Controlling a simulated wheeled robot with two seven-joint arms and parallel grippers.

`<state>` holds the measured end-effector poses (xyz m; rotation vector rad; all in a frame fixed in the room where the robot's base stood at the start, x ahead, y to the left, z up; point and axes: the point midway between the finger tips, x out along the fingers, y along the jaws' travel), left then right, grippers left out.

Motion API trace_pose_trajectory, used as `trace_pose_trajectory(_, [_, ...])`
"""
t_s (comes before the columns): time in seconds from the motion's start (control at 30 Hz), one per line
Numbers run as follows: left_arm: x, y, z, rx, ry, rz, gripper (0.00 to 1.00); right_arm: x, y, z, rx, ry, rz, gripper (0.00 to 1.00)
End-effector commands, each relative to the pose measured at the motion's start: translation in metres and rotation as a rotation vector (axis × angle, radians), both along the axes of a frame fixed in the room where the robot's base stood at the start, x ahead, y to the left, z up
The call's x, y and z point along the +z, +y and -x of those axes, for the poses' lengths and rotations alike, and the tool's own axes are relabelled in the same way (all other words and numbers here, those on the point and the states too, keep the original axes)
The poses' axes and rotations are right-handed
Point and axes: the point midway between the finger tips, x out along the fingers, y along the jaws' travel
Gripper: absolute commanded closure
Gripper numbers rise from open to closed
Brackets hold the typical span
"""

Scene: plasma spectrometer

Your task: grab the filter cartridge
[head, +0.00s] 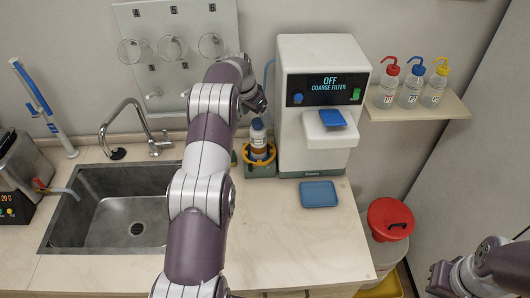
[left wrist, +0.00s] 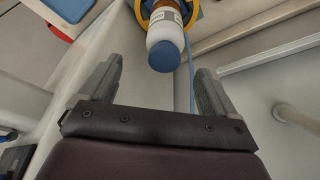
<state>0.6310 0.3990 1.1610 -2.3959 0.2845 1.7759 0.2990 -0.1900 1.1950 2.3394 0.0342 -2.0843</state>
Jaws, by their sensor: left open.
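A bottle-shaped piece with a blue cap (head: 257,124), white shoulder and brown body stands in a yellow ring holder (head: 271,157), left of the white instrument. It looks like the filter cartridge, but I cannot read its label. In the left wrist view its blue cap (left wrist: 165,56) points toward my left gripper (left wrist: 157,85). The left fingers are spread wide and empty, with the cap ahead of the gap between them, apart from both. In the head view my left gripper (head: 257,101) is above the piece, partly hidden by its own arm. My right arm shows at the lower right; its jaws are unclear.
The white instrument (head: 300,65) reads "OFF COARSE FILTER" and carries a blue tray (head: 332,118). Another blue tray (head: 319,194) lies on the counter. A sink (head: 130,215) is at left. Wash bottles (head: 411,84) stand on a shelf. A red-lidded bin (head: 390,215) is at right.

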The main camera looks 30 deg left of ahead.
Motion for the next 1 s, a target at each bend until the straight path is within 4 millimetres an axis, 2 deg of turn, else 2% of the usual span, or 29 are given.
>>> trace_pose_trajectory(0.03, [-0.019,0.000,-0.003,0.001,0.001,0.000,0.09,-0.012,0.000,0.000,0.000,0.000,0.000,1.00])
trace_pose_trajectory(0.27, [-0.044,-0.002,-0.013,0.002,-0.001,0.000,0.09,-0.017,0.000,0.000,0.000,0.000,0.000,1.00])
trace_pose_trajectory(0.33, [-0.057,-0.004,-0.016,0.003,0.001,0.001,0.09,-0.019,0.000,0.000,0.000,0.000,0.000,1.00])
trace_pose_trajectory(0.4, [-0.062,-0.005,-0.021,0.003,0.002,0.000,0.09,-0.004,0.000,0.000,0.000,0.000,0.000,1.00])
trace_pose_trajectory(0.5, [-0.079,-0.006,-0.026,0.003,0.000,0.000,0.09,0.002,0.000,0.000,0.000,-0.001,0.000,1.00])
trace_pose_trajectory(0.6, [-0.087,-0.006,-0.028,0.003,-0.001,-0.001,0.09,0.003,0.000,0.000,0.000,0.000,0.000,1.00])
trace_pose_trajectory(0.77, [-0.088,-0.006,-0.028,0.004,-0.002,-0.001,0.09,0.001,0.000,0.000,0.000,0.000,0.000,1.00])
trace_pose_trajectory(0.8, [-0.088,-0.006,-0.028,0.003,-0.002,-0.001,0.13,0.001,0.000,0.000,0.000,0.000,0.000,1.00])
trace_pose_trajectory(0.87, [-0.088,-0.006,-0.028,0.003,-0.002,-0.001,0.32,0.001,0.000,0.000,0.000,0.000,0.000,1.00])
trace_pose_trajectory(1.0, [-0.088,-0.006,-0.027,0.003,-0.002,-0.001,0.78,0.001,0.000,0.000,0.000,0.000,0.000,1.00])
